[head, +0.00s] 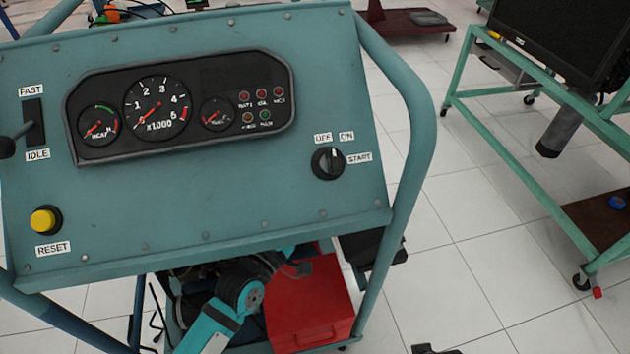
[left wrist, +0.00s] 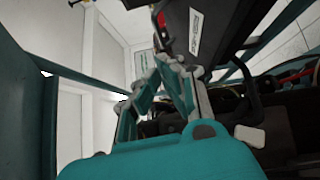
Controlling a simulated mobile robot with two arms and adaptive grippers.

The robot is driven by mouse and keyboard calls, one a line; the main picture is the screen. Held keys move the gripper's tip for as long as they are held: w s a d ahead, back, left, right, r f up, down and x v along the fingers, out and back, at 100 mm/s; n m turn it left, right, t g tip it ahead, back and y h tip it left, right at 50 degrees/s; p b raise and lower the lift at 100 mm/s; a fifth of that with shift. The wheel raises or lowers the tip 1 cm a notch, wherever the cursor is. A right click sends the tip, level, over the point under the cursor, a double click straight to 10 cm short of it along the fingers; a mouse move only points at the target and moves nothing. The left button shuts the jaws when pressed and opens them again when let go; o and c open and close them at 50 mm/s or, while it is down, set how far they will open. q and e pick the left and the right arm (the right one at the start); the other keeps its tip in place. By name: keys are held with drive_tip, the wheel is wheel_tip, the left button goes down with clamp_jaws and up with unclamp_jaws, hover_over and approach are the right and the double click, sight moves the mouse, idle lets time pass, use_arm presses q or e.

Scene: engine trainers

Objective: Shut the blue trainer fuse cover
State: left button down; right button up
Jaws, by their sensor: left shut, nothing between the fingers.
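The blue trainer's panel (head: 250,200) fills the left of the head view. A dark box with a white label (left wrist: 208,30) is at the top of the left wrist view, above and right of my fingertips; it may be the fuse cover, but I cannot tell whether it is open. A black part (head: 378,248) shows below the panel's right corner in the head view. My left gripper (left wrist: 165,65) is shut and empty, its fingertips close below the labelled box; contact is unclear.
A red box (head: 312,308) sits low inside the trainer frame. The bent side tube (head: 425,120) borders the panel on the right. Dark engine parts and hoses lie to the right in the left wrist view. A green cart (head: 545,190) stands right, across clear tiled floor.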

use_arm(q)
drive_tip(key=b+x, duration=0.1)
drive_tip(key=x, duration=0.7)
drive_tip(key=shift+w+d, duration=0.15)
drive_tip(key=shift+d, duration=0.1)
drive_tip(key=shift+x, duration=0.8)
use_arm(e)
drive_tip(key=shift+w+d+r, duration=0.1)
drive_tip(key=shift+d+r, duration=0.05)
drive_tip(key=shift+r, duration=1.2)
drive_tip(key=shift+w+d+r, duration=0.1)
drive_tip(key=shift+d+r, duration=0.05)
drive_tip(key=shift+r, duration=1.2)
drive_tip(key=shift+s, duration=0.1)
